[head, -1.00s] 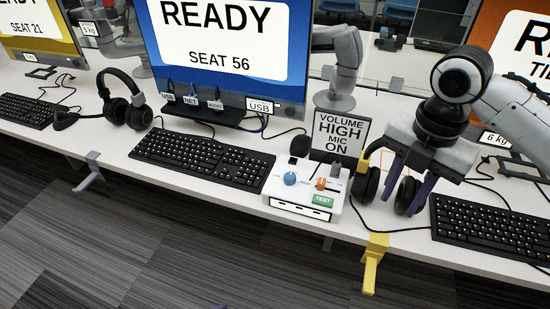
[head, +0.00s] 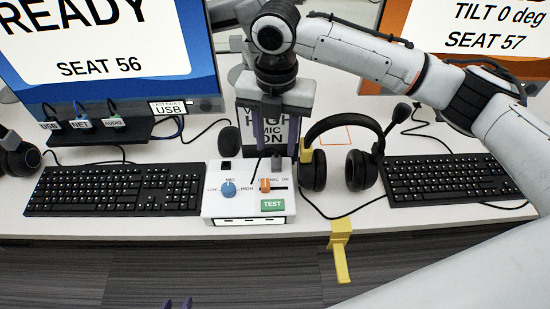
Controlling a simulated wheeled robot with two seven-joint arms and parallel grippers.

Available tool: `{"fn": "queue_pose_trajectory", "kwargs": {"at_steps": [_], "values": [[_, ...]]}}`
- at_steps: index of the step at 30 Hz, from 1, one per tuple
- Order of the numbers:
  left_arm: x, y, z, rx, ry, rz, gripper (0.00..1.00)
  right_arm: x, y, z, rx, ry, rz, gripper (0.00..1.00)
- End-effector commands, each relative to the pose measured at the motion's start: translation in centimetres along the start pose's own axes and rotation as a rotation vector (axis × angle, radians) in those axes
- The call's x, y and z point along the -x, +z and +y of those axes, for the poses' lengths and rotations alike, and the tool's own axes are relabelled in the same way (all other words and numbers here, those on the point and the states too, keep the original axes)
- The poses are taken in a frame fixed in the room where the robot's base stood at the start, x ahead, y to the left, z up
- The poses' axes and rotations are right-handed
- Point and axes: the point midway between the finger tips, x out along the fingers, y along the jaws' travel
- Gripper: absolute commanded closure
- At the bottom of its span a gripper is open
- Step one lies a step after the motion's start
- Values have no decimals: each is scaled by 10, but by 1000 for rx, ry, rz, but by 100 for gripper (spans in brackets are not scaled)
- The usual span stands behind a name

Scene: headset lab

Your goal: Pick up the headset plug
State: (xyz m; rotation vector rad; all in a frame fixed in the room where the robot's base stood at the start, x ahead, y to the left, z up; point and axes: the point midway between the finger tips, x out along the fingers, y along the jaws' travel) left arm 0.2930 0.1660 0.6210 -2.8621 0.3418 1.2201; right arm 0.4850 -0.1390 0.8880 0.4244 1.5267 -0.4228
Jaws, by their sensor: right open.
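The black headset (head: 339,126) stands on the white desk right of the white control box (head: 228,206). A thin black cable (head: 335,215) runs in front of it toward the box. I cannot pick out the plug with certainty; a small black piece (head: 226,164) sits at the box's back left, but I cannot tell what it is. My right gripper (head: 277,150) points down, open, over the back of the box and in front of the dark sign (head: 282,132).
Black keyboards lie left (head: 115,190) and right (head: 450,178) of the box and headset. A yellow clamp (head: 340,245) hangs on the desk's front edge. A yellow clip (head: 306,150) is at the headset's left side. Monitors (head: 110,60) stand behind.

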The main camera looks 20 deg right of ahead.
Motion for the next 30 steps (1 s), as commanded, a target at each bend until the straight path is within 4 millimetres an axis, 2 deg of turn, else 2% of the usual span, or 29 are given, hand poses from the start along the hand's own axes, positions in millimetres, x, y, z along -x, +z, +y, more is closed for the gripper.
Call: {"fn": "queue_pose_trajectory", "kwargs": {"at_steps": [1, 3, 12, 21, 28, 30], "values": [[1, 8, 1, 1, 2, -15, 69, -4, 0, 0, -1, -1, 0, 59], [1, 11, 2, 2, 3, -20, 69, -9, 0, -1, -2, -1, 0, 59], [-2, -3, 1, -2, 2, 6, 69, -50, 0, -2, 0, -1, -1, 59], [-3, -10, 1, -4, 2, 20, 69, -55, 0, -2, 1, 0, -1, 59], [-2, -8, 1, -3, 3, 16, 69, -55, 0, -2, 1, 0, -1, 98], [-2, -7, 1, -3, 3, 14, 69, -55, 0, -2, 1, 0, -1, 100]]}}
